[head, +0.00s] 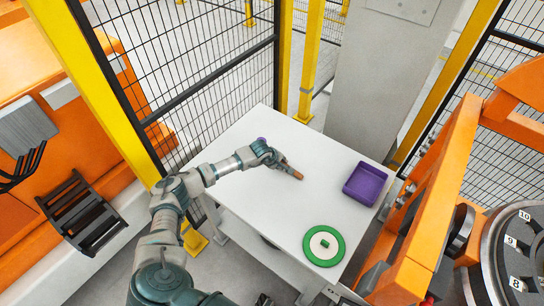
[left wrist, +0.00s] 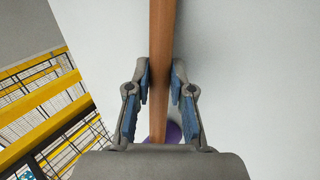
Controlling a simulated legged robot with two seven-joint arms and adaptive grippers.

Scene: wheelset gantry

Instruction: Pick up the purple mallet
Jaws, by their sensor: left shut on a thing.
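The purple mallet has a brown wooden handle (head: 292,174) that sticks out to the right of my left gripper (head: 274,160) in the head view. In the left wrist view the handle (left wrist: 162,60) runs lengthwise between the blue finger pads of my left gripper (left wrist: 160,88), which is shut on it. A bit of the purple head (left wrist: 174,132) shows behind the gripper body; most of it is hidden. I cannot tell whether the mallet touches the table. My right gripper is not in view.
The white table (head: 250,205) holds a purple tray (head: 365,184) at the right and a green-rimmed disc (head: 324,246) at the front. Black mesh fencing (head: 215,65) with yellow posts stands behind. An orange gantry (head: 430,210) borders the right. The table's middle is clear.

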